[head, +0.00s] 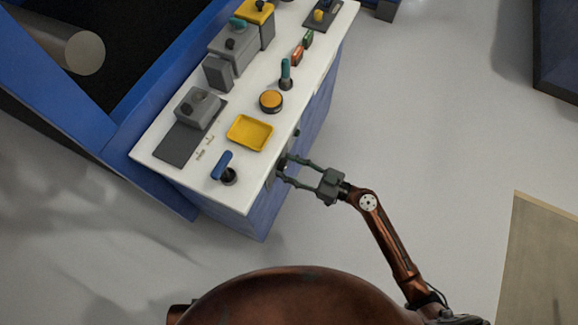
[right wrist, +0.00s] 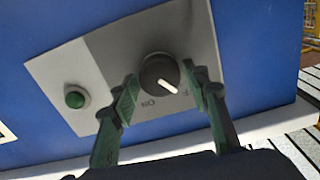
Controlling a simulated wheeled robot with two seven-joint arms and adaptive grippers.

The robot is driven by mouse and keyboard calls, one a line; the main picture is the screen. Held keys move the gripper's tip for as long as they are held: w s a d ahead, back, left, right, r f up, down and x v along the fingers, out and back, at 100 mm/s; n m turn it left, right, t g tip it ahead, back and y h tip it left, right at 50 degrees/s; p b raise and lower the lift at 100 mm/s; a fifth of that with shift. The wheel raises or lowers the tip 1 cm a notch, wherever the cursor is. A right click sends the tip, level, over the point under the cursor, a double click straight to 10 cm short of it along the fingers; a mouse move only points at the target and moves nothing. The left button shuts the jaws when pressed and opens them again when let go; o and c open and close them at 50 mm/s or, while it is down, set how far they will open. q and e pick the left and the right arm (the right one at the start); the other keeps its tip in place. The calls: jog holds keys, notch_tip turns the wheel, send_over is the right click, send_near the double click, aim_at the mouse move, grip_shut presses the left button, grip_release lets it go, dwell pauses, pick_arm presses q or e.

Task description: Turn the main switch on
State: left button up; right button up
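The main switch is a round black knob (right wrist: 159,74) with a white pointer line, on a grey plate (right wrist: 100,62) on the blue side of the console. In the right wrist view the pointer slants to the lower right, toward a partly hidden label by the right finger. An upside-down ON label lies below the knob. My right gripper (right wrist: 160,88) is open, one finger on each side of the knob; whether they touch it I cannot tell. In the head view my right gripper (head: 281,170) reaches the console's right side, where the knob is mostly hidden. My left gripper is not in view.
A green button (right wrist: 75,98) is on the same plate, left of the knob. The white console top (head: 205,170) holds a blue lever (head: 222,164), a yellow tray (head: 250,133), an orange button (head: 271,101) and grey boxes.

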jog(key=c, duration=0.8)
jog(key=shift+o, duration=0.2)
jog(key=shift+m, duration=0.3)
jog(key=m, duration=0.2)
jog(key=shift+m, duration=0.4)
jog(key=m, duration=0.2)
jog(key=shift+m, duration=0.3)
jog(key=m, duration=0.2)
jog(key=shift+w+r+m+p, duration=0.1)
jog(key=shift+m+p, duration=0.2)
jog(key=shift+m, duration=0.5)
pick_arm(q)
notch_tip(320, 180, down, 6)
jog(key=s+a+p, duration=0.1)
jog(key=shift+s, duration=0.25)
pick_arm(e)
jog(key=shift+d+m, duration=0.1)
jog(key=shift+m, duration=2.1)
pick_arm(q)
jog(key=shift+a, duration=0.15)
